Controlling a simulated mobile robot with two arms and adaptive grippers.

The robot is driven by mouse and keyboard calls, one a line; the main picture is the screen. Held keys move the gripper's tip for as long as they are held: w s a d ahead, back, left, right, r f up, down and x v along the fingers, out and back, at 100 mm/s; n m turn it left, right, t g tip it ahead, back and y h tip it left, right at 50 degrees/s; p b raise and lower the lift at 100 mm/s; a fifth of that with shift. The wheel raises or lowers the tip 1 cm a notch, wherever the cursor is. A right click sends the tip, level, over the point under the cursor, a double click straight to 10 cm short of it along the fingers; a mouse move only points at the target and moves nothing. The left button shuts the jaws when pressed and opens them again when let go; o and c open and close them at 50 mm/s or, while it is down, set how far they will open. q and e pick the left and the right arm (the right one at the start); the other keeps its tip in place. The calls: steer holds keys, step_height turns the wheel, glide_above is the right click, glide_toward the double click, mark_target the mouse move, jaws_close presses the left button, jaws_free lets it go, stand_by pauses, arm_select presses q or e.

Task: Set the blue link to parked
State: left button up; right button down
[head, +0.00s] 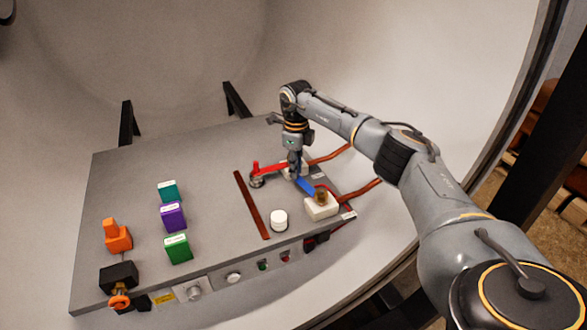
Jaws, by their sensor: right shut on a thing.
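The blue link (306,187) is a short flat bar at the right side of the grey panel. Its near right end lies by a brass post on a white block (321,207). Its far left end runs up under my right gripper (295,172), which points straight down and is shut on the link's end area. The fingers hide that end, so its exact seat cannot be told. A red link (270,168) lies just behind, from a metal post (257,181) toward a second white block (291,172). My left gripper is not in view.
A brown bar (251,205) and a white round knob (279,220) are left of the blue link. Green, purple (173,216) and teal blocks and an orange handle (117,236) stand farther left. Copper leads (358,194) run off right. The curved furnace wall surrounds the panel.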

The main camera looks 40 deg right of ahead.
steer(key=shift+d+r, duration=0.1)
steer(key=c, duration=1.3)
jaws_free()
steer(key=shift+c, duration=0.2)
step_height(320, 180, up, 12)
